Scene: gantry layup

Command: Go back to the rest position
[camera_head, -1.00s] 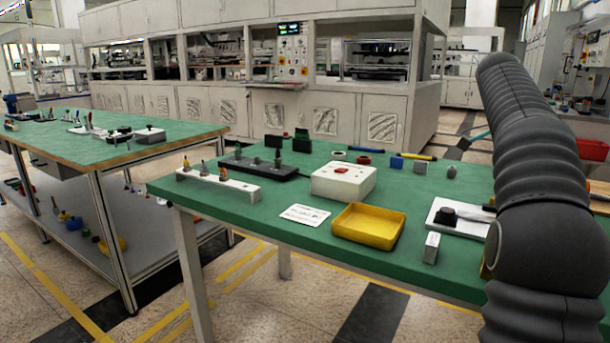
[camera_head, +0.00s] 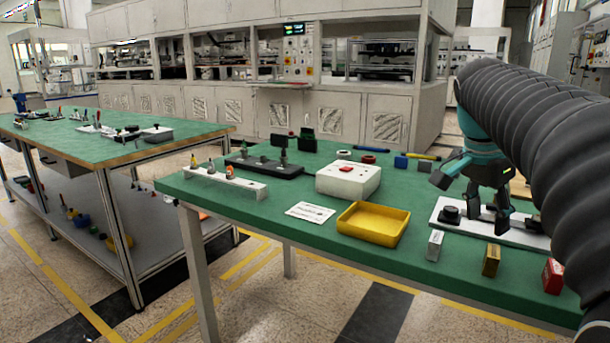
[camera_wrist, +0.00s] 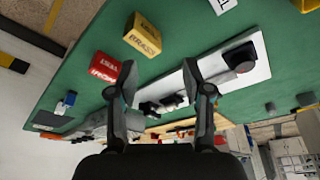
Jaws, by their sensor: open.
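My gripper (camera_head: 488,215) is in the right part of the head view, above the white plate (camera_head: 437,214) on the green table. Its fingers are apart, and nothing shows between them in the wrist view (camera_wrist: 163,62). The white plate also shows there (camera_wrist: 222,72), with a black round-topped part (camera_wrist: 240,57) on it. Whether the fingertips touch the plate cannot be told.
A brass block (camera_head: 491,260), a red block (camera_head: 552,276) and a grey block (camera_head: 434,245) stand along the table's front edge. A yellow tray (camera_head: 357,232) and a white box with a red button (camera_head: 348,190) are left of them. A second green table (camera_head: 75,143) stands at left.

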